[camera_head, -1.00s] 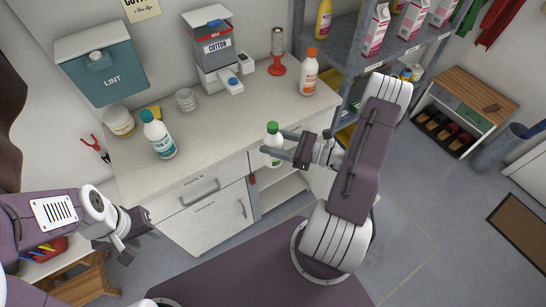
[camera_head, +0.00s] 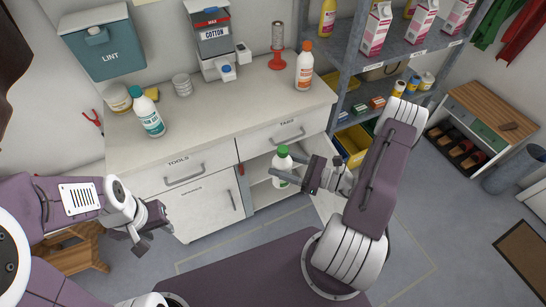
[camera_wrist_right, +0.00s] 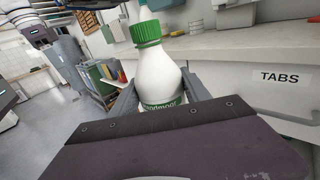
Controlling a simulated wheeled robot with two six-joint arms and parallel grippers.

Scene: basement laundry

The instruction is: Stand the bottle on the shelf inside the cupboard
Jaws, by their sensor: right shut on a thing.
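The white bottle with a green cap (camera_head: 282,162) is upright in my right gripper (camera_head: 300,178), which is shut on it. In the right wrist view the bottle (camera_wrist_right: 160,75) stands between the two fingers, its label partly hidden. The cupboard (camera_head: 246,186) is the open compartment under the TABS drawer, with a pale shelf (camera_head: 262,194) inside. The bottle is in front of the opening; I cannot tell whether any of it is inside. The cupboard door (camera_head: 328,204) stands open at the right, partly behind my gripper. My left gripper (camera_head: 150,232) is open and empty, left of the counter front.
The countertop (camera_head: 225,115) holds a teal-labelled bottle (camera_head: 147,114), an orange-capped bottle (camera_head: 304,68), jars and a cotton dispenser (camera_head: 210,42). A metal shelving rack (camera_head: 345,58) stands close to the right. A wooden stool (camera_head: 75,252) is at the lower left. Open floor lies in front.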

